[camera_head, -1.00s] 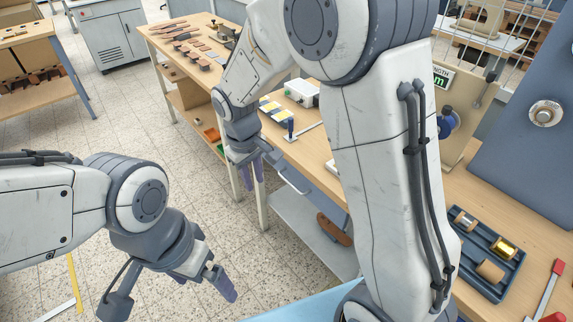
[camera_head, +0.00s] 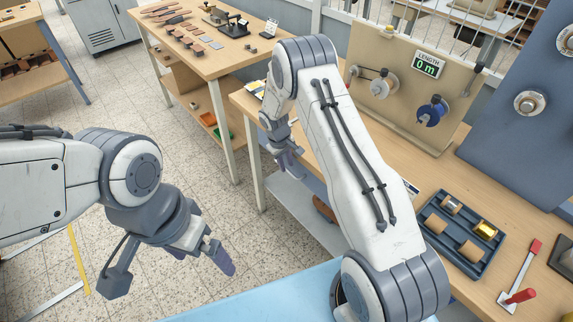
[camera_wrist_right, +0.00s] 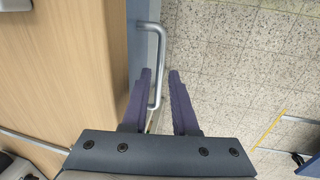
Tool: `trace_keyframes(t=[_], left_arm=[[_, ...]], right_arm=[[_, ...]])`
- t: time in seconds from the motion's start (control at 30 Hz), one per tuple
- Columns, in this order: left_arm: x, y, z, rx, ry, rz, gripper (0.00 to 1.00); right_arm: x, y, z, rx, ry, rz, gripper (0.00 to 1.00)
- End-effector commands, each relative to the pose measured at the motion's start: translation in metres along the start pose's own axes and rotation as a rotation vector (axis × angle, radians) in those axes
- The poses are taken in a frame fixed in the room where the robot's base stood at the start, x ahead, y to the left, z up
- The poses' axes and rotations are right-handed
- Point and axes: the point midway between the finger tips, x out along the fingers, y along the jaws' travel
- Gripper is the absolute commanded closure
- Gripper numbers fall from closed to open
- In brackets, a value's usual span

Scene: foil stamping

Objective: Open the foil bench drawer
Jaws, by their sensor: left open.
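The drawer handle (camera_wrist_right: 158,65), a pale grey curved bar, stands out from the blue-grey drawer front (camera_wrist_right: 142,45) under the bench top in the right wrist view. My right gripper (camera_wrist_right: 160,75) is open, with one dark finger on each side of the bar in that picture. I cannot tell how deep the bar sits between the fingers, and no grip on it shows. In the head view my right gripper (camera_head: 288,160) is at the bench's front edge, and my arm hides part of the drawer area. My left gripper (camera_head: 203,255) is open and empty above the floor, away from the bench.
The foil bench (camera_head: 440,180) carries a blue tray (camera_head: 433,235) with several rolls, a length counter panel (camera_head: 405,95) and a red-handled lever (camera_head: 520,280). A lower grey shelf (camera_head: 300,215) is below. Another wooden table (camera_head: 215,60) stands behind. The floor before the bench is clear.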

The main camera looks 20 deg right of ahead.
Motion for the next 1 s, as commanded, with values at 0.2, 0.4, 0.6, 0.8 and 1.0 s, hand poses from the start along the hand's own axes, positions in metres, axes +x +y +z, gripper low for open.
trace_keyframes(t=[0.2, 0.4, 0.6, 0.8, 1.0], left_arm=[[-0.005, 0.000, 0.000, 0.000, 0.000, 0.000, 0.00], [-0.005, 0.000, 0.000, 0.000, 0.000, 0.000, 0.00], [-0.005, 0.000, 0.000, 0.000, 0.000, 0.000, 0.00], [-0.005, 0.000, 0.000, 0.000, 0.000, 0.000, 0.00], [-0.005, 0.000, 0.000, 0.000, 0.000, 0.000, 0.00]], right_arm=[[0.019, 0.001, 0.000, 0.002, 0.001, 0.000, 0.73], [0.022, 0.000, 0.000, 0.002, 0.002, 0.000, 0.73], [0.021, 0.000, 0.000, 0.001, 0.001, 0.000, 1.00], [0.021, 0.000, 0.000, 0.001, 0.001, 0.000, 1.00], [0.021, 0.000, 0.000, 0.001, 0.001, 0.000, 1.00]])
